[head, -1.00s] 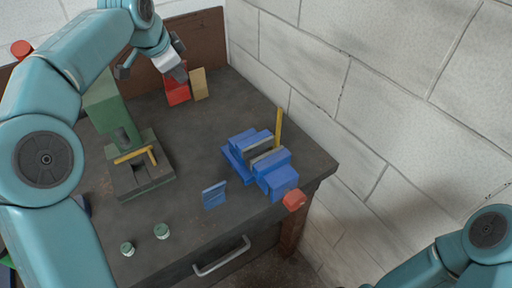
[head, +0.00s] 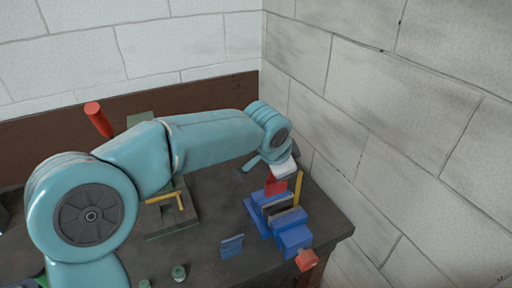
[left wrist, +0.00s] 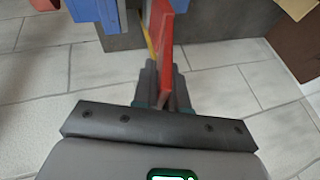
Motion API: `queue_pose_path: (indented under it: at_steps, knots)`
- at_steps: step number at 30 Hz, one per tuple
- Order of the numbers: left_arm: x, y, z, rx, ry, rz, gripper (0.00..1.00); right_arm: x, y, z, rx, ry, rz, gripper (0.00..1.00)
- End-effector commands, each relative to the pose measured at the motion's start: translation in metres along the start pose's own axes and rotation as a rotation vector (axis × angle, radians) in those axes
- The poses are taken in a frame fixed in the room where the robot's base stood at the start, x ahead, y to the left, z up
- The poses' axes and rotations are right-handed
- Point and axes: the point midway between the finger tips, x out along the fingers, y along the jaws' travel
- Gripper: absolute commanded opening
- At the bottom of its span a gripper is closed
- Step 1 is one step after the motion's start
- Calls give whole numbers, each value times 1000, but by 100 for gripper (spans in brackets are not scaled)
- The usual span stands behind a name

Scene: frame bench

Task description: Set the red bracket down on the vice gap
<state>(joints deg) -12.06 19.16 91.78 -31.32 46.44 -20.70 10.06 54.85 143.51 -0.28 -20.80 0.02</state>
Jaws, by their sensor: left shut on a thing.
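The red bracket (head: 275,186) is held in my left gripper (head: 283,168) at the back end of the blue vice (head: 293,238). In the left wrist view the red bracket (left wrist: 172,45) stands as a thin upright plate between the fingers of my left gripper (left wrist: 166,88). The vice (left wrist: 92,10) shows at the upper left there. The vice gap (head: 285,213) lies between pale jaw faces, just in front of the bracket in the head view. I cannot tell whether the bracket touches the vice. My right gripper is out of view.
A yellow upright piece (head: 298,188) stands close beside the vice, near the white wall. A red-orange knob (head: 307,260) sits at its front end. A small blue plate (head: 232,246) and green knobs (head: 179,273) are on the bench. A green machine is partly behind my arm.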

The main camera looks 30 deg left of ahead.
Motion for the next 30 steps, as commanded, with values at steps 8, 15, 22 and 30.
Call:
queue_pose_path:
  at_steps: [8,15,22,30]
  knots:
    - [-17,8,-20,42,18,15,0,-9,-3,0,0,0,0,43]
    - [-17,8,-20,41,18,16,0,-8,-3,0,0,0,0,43]
    - [-8,10,-16,41,17,16,0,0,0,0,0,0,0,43]
    - [18,20,-5,42,17,16,0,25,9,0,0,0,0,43]
